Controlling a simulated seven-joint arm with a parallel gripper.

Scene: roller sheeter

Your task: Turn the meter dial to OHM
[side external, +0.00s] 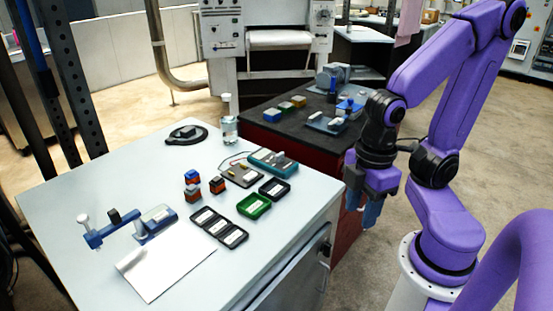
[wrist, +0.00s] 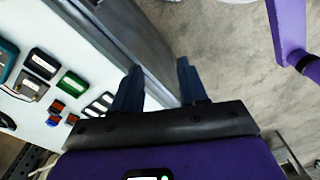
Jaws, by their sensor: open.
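A teal-framed device (side external: 272,161) lies at the back right of the pale table, beside a grey box (side external: 241,174) with a thin wire. One of these may be the meter; the dial and its marks are too small to read. In the wrist view the teal device (wrist: 7,58) is cut by the left edge, with the grey box (wrist: 30,88) beside it. My gripper (side external: 361,205) hangs fingers-down off the table's right edge, apart from both. It is open and empty; its two blue fingers (wrist: 158,72) show in the wrist view.
A green tray (side external: 254,206), dark trays (side external: 219,226), small orange-and-blue blocks (side external: 192,186) and a clear bottle (side external: 229,128) stand on the table. White paper (side external: 168,265) and a blue tool (side external: 103,234) lie at the front left. A dark bench (side external: 290,136) stands behind.

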